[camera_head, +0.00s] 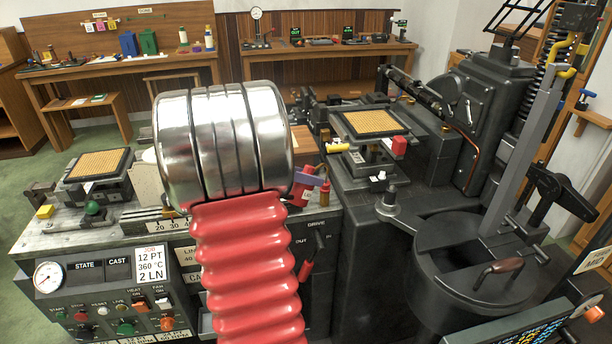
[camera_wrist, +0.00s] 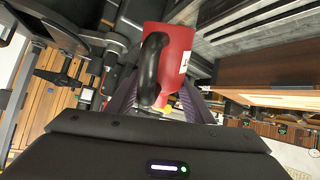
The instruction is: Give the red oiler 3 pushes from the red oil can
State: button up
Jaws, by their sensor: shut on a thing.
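My gripper (camera_wrist: 162,98) is in the wrist view, its purple fingers on either side of the red oil can (camera_wrist: 178,52) with the black curved handle. It is shut on the can. In the head view the purple fingers show just right of my arm, with part of the red can (camera_head: 298,196) beside them; the arm hides the rest. A small red-brown upright piece (camera_head: 325,195) stands close to the right of the can; I cannot tell whether it is the red oiler. The can's spout is not clear in either view.
The caster has a gridded plate (camera_head: 374,122), a red block (camera_head: 399,147) and a yellow knob (camera_head: 338,148) right of my arm. A round dark pot (camera_head: 470,258) stands front right. The control panel (camera_head: 110,290) is at front left. Workbenches line the back wall.

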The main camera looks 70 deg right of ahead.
jog(key=shift+f, duration=0.35)
jog(key=shift+r, duration=0.15)
dwell(0.3)
jog(key=shift+r, duration=1)
jog(key=shift+w+f, duration=0.1)
jog(key=shift+f, duration=1.05)
dwell(0.6)
jog(key=shift+r, duration=1.15)
jog(key=shift+f, duration=0.95)
dwell(1.3)
jog(key=shift+r, duration=0.95)
